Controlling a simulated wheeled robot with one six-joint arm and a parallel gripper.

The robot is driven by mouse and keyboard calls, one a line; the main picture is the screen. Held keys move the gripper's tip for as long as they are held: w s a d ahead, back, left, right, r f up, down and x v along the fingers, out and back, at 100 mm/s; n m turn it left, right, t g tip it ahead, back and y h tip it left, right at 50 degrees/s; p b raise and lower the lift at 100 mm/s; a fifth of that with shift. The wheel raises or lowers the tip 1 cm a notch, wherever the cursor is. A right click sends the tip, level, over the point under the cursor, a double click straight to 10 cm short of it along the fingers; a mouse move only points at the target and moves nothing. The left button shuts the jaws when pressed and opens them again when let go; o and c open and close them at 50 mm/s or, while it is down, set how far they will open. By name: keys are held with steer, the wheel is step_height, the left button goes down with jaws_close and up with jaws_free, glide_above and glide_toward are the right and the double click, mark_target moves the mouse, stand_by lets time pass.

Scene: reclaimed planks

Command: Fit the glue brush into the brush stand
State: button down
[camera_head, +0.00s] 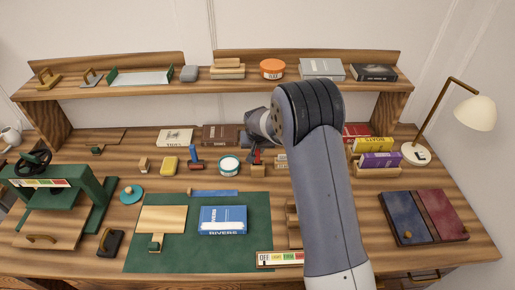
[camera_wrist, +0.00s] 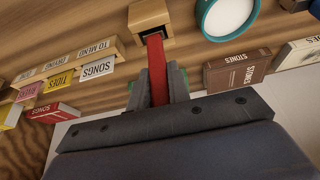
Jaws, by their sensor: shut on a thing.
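My gripper (camera_wrist: 159,88) is shut on the red glue brush (camera_wrist: 157,66), which lies between its two grey fingers in the wrist view. The brush stand (camera_wrist: 149,13) is a small wooden block with a dark opening, at the top of the wrist view. The far end of the brush meets the edge of this opening. I cannot tell how far inside it is. In the head view my gripper is mostly hidden behind my arm, with a bit of the red brush (camera_head: 257,157) showing low over the bench.
A teal-rimmed white pot (camera_head: 229,165) stands close beside the stand. A brown book (camera_head: 220,134) lies behind. Labelled wooden holders (camera_wrist: 68,66) with cards are on the other side. A green mat (camera_head: 255,230) with a blue book (camera_head: 222,219) lies in front. A shelf (camera_head: 215,85) runs above.

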steer(key=shift+f, duration=0.2)
steer(key=c, duration=1.3)
jaws_free()
steer(key=shift+r, duration=0.1)
steer(key=b+v, duration=0.1)
steer(key=v, duration=0.4)
steer(key=b+v, duration=0.1)
steer(key=v, duration=0.4)
steer(key=shift+s+a+r, duration=0.15)
steer(key=shift+a+r, duration=0.05)
steer(key=shift+r, duration=0.1)
steer(key=p+x, duration=0.2)
steer(key=x, duration=0.9)
steer(key=shift+d+p, duration=0.2)
steer(key=shift+p, duration=0.1)
steer(key=shift+b, duration=0.4)
